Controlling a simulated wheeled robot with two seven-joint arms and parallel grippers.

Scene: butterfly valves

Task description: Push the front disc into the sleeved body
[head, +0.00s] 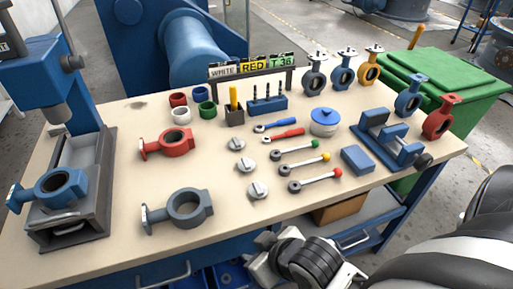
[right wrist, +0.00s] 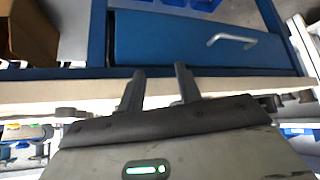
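Three silver discs lie in a column mid-table; the front disc (head: 257,190) is nearest the table's front edge. A grey valve body (head: 188,208) lies to its left, a red body (head: 168,145) lies farther back, and a blue body (head: 54,188) sits at the press on the left. I cannot tell which body holds a sleeve. My right gripper (head: 278,245) is at the table's front edge, nearer me than the front disc and apart from it. In the right wrist view its two fingers (right wrist: 158,88) stand apart with nothing between them. My left gripper is not in view.
The press (head: 78,160) stands at the left. Red, white and green rings (head: 207,109) lie at the back. Ratchet handles (head: 315,182) lie right of the discs, near a blue vise (head: 390,140). Several valves stand along the back right. Bare tabletop lies between the grey body and the discs.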

